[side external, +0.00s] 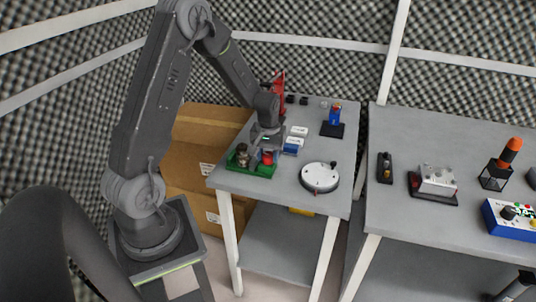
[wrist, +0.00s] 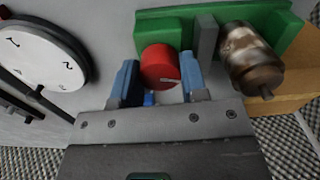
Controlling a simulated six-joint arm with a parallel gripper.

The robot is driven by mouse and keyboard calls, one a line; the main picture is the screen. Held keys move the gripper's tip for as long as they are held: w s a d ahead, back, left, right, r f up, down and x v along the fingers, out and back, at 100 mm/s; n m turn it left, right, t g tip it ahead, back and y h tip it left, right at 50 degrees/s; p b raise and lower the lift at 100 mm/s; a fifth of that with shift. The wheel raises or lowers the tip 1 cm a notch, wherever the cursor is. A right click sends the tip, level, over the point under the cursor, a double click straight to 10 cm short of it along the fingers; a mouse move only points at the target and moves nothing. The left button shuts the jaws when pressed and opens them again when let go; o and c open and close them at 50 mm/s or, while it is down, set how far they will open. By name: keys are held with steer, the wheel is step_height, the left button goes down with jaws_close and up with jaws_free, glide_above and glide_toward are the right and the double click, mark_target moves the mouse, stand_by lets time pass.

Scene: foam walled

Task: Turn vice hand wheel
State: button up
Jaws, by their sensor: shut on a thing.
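A green base (side external: 262,172) stands at the front left of the near table. On it are a red round knob (side external: 267,159) with a pale mark line and a rusty, whitish cylinder (side external: 242,157). In the wrist view the green base (wrist: 160,22) is at the top, with the red knob (wrist: 160,62) in the middle and the rusty cylinder (wrist: 246,52) to the right. My gripper (wrist: 158,78) is shut on the red knob, with one blue-padded fingertip on each side. I cannot tell for sure that this knob is the vice's hand wheel.
A white round dial (side external: 319,178) is right of the green base. Blue and white boxes (side external: 293,145) and a blue can on a black plate (side external: 333,122) are behind. A tall red object (side external: 278,88) stands at the back. A second table (side external: 400,222) is on the right.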

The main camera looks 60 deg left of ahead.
steer(key=m, duration=0.5)
steer(key=shift+m, duration=0.3)
steer(key=m, duration=0.5)
steer(key=shift+m, duration=0.3)
steer(key=m, duration=1)
steer(key=shift+m, duration=0.4)
steer(key=o, duration=0.9)
steer(key=shift+o, duration=0.2)
steer(key=shift+r, duration=0.15)
